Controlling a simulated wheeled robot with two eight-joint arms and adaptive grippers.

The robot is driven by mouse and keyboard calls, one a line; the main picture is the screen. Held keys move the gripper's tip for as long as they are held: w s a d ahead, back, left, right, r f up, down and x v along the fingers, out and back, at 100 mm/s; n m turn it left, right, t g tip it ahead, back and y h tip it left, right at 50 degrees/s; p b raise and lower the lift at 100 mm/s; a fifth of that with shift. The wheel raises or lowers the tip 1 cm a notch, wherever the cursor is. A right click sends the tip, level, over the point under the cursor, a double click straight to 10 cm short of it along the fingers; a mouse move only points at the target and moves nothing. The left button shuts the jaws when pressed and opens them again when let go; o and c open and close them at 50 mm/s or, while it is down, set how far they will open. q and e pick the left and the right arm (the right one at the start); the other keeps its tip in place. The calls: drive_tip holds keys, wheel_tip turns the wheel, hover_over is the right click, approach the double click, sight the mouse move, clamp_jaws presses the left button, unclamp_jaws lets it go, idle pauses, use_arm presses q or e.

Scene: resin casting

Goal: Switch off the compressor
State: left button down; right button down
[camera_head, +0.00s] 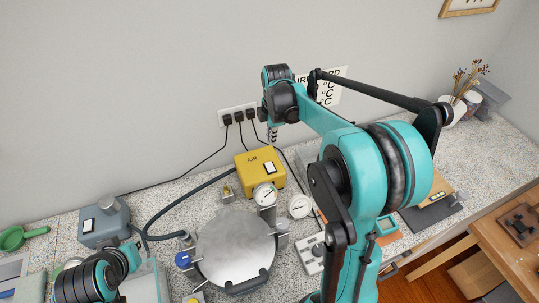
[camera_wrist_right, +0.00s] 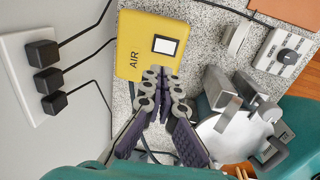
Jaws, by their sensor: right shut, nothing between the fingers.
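The compressor, a yellow box marked AIR (camera_head: 250,176), stands on the speckled worktop near the back wall. Its pale rocker switch (camera_head: 269,168) is on top, and in the right wrist view the switch (camera_wrist_right: 165,45) shows clear of the fingers.
A round metal-lidded pot (camera_head: 235,245) with clamps and gauges stands in front of the compressor. A grey-blue box with a switch (camera_head: 104,222) is at left. Plugs and cables run from the wall socket (camera_head: 238,115). A dark hose (camera_head: 190,204) crosses the worktop.

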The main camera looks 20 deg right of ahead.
sight(269, 165)
drive_tip(key=f, duration=0.4)
drive_tip(key=w+f+b, duration=0.1)
drive_tip(key=f, duration=0.4)
drive_tip(key=f+b, duration=0.1)
drive_tip(key=f, duration=0.3)
drive_tip(key=shift+w+f, duration=0.35)
drive_tip(key=shift+w+f+b, duration=0.15)
drive_tip(key=shift+f+b, duration=0.3)
drive_tip(key=shift+b, duration=0.2)
drive_tip(key=shift+r, duration=0.15)
drive_tip(key=shift+s, duration=0.25)
